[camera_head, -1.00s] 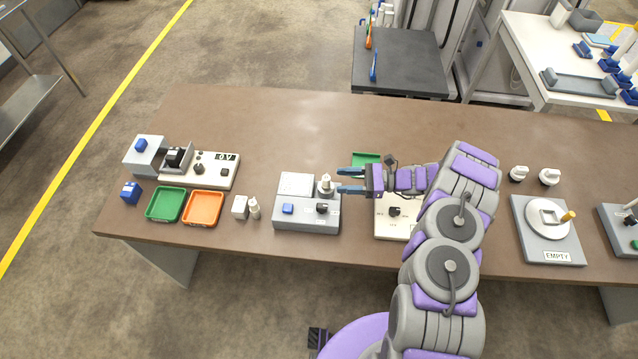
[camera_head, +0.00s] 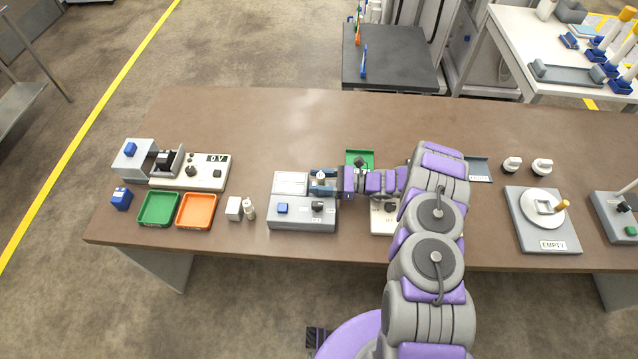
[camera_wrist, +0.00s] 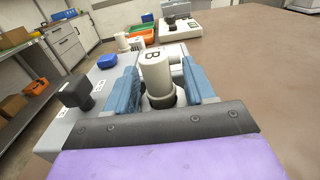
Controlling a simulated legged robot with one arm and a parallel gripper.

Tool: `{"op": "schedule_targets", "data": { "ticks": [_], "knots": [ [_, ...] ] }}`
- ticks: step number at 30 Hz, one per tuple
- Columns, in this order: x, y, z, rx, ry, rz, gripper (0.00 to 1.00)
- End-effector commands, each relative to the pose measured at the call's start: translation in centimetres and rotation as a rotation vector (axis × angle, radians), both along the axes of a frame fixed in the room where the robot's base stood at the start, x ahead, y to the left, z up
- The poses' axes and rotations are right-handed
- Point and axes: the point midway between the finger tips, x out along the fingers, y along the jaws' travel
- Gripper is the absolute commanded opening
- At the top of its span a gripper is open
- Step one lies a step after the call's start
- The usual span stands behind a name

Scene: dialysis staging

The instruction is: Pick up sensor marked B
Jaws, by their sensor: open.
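The sensor marked B (camera_wrist: 156,72) is a white cylinder with a black letter B, standing upright in a dark round socket on a grey station (camera_head: 290,223). In the wrist view it stands between the two blue fingers of my gripper (camera_wrist: 160,88), with a finger on each side. The fingers are open; whether either touches the sensor I cannot tell. In the head view my gripper (camera_head: 322,182) is at the station's right rear corner and mostly hides the sensor.
A black knob (camera_head: 317,206) and a blue button (camera_head: 283,208) are on the station. Green (camera_head: 158,209) and orange (camera_head: 196,211) trays lie further left. The table's back is clear.

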Motion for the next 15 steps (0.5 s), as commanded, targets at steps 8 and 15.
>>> {"op": "schedule_targets", "data": {
  "ticks": [8, 15],
  "knots": [
    [0.04, 0.01, 0.04, 0.001, 0.0, -0.001, 0.49],
    [0.03, 0.07, 0.03, 0.0, -0.001, -0.001, 0.26]
  ]
}}
